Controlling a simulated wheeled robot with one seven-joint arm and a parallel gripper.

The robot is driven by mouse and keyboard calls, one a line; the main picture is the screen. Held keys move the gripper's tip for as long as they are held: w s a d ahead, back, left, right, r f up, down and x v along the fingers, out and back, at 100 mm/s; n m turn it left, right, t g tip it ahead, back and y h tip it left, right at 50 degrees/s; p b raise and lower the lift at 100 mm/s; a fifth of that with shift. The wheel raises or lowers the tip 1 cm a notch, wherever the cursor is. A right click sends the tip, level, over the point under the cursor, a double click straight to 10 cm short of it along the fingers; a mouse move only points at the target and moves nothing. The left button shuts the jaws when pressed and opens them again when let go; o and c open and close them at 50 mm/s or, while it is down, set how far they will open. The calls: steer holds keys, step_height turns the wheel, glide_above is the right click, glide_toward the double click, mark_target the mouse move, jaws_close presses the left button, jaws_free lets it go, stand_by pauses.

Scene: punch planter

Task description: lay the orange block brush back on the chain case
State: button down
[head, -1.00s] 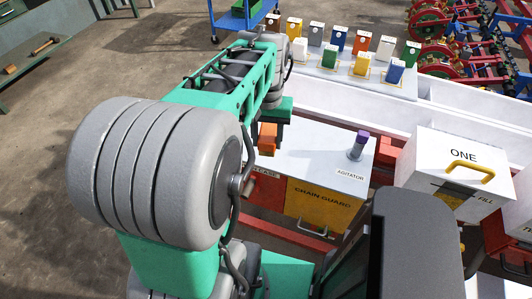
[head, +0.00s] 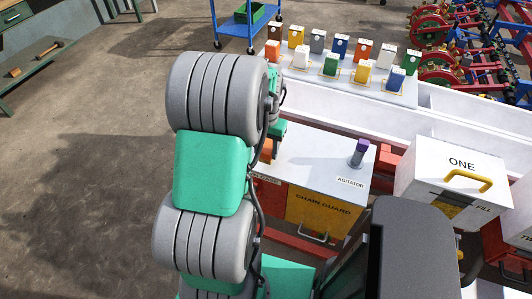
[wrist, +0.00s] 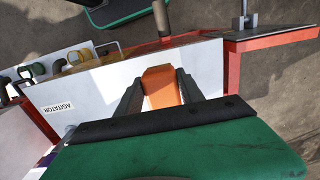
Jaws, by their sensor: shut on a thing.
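The orange block brush (wrist: 160,88) is between the two fingers of my gripper (wrist: 161,76) in the wrist view, over the white top of the chain case (wrist: 90,88). In the head view a small part of the orange block brush (head: 266,151) shows beside my arm, at the left end of the chain case's white top (head: 315,150). My gripper is shut on the brush; its fingers are mostly hidden by my arm there. I cannot tell whether the brush touches the top.
A purple-topped agitator handle (head: 359,152) stands on the right of the case top. A white box marked ONE (head: 455,165) is further right. Several coloured blocks stand on a white board (head: 330,72) behind. Bare floor (head: 90,170) lies left.

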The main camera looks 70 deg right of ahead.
steer(key=shift+f+p, duration=0.3)
steer(key=shift+f, duration=1.45)
steer(key=c, duration=0.7)
jaws_free()
